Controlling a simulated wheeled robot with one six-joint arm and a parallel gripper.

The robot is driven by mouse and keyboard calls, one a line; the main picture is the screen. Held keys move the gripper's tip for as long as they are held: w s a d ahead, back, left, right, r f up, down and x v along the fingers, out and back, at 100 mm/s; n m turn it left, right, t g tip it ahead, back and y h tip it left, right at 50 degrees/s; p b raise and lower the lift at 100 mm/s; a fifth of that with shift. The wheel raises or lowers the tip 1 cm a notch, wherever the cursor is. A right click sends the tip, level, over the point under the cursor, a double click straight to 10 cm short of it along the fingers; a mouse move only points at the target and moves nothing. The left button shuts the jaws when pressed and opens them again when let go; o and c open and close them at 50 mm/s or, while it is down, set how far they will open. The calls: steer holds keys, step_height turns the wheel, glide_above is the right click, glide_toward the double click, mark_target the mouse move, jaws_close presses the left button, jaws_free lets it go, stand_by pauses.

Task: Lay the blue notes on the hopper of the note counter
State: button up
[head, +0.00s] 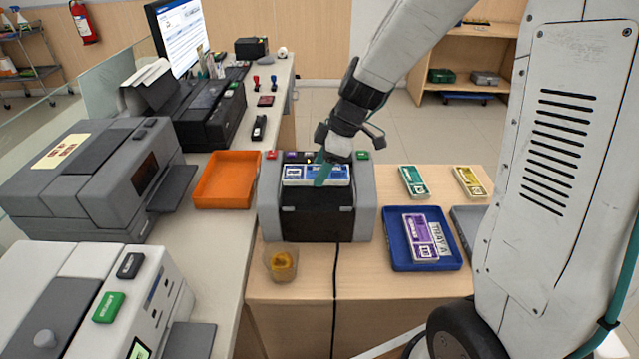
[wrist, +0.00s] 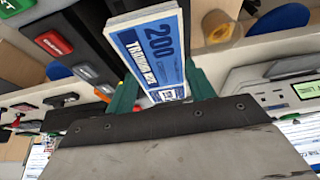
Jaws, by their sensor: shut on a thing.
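The blue notes (head: 301,174) are a banded bundle at the top of the note counter (head: 364,205), a grey and black machine. In the wrist view the blue notes (wrist: 152,50) show "200" and lie between the green fingers. My gripper (head: 322,174) is shut on them; it also shows in the wrist view (wrist: 163,92). In the head view the bundle lies across the machine's hopper area. I cannot tell whether it touches the hopper or hangs just above it. The fingers hide part of the bundle.
A blue tray (head: 395,254) holding purple notes (head: 421,236) is right of the counter. Green notes (head: 414,181) and yellow notes (head: 469,181) lie behind it. An orange tray (head: 205,181) is at the left. A small tub (head: 281,263) stands in front, beside a black cable.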

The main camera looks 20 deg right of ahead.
mark_target(321, 196)
steer(key=shift+a+f, duration=0.1)
steer(key=shift+f, duration=2.6)
steer(key=o, duration=1)
steer(key=shift+f, duration=0.1)
